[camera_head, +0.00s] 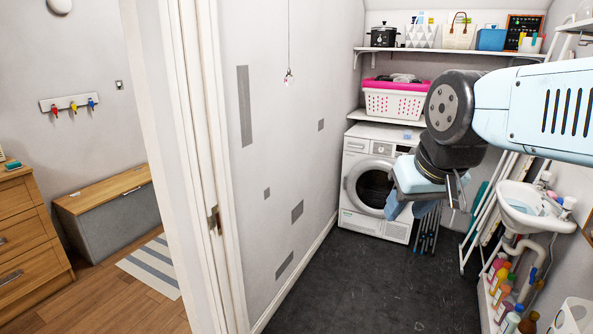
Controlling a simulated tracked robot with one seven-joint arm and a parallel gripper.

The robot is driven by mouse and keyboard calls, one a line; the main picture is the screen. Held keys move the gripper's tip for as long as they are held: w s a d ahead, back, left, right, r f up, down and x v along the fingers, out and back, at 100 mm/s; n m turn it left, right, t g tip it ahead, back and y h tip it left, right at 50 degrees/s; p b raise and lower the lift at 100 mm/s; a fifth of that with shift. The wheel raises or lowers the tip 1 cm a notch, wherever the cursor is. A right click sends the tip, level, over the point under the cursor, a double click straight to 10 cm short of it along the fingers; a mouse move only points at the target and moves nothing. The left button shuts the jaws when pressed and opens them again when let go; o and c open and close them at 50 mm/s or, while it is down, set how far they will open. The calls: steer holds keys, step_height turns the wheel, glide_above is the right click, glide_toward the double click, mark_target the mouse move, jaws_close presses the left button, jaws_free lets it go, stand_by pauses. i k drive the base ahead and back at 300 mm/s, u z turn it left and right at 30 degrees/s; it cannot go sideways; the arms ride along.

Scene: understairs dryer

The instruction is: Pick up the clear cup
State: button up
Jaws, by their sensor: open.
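I cannot make out a clear cup in this view; it may be hidden or too small to tell. My gripper (457,192) is at the right of the view, at the end of my pale blue arm. Its thin dark fingers point down and are open, and I see nothing held between them. It hangs in front of the washing area, left of the white sink (531,208) in the picture. My arm hides part of the wall and shelf behind it.
A white front-loading dryer (359,163) stands at the back. Above it are a pink-rimmed laundry basket (392,103) and a high shelf (455,51) with containers. Several bottles (503,272) line the lower right. The dark floor (370,285) is clear in the middle.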

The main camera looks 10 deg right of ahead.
mark_target(406, 133)
steer(key=z, duration=0.1)
steer(key=i, duration=1.2)
steer(key=z, duration=0.35)
steer(key=i, duration=1.15)
steer(key=z, duration=0.45)
steer(key=i, duration=1.4)
steer(key=z, duration=0.25)
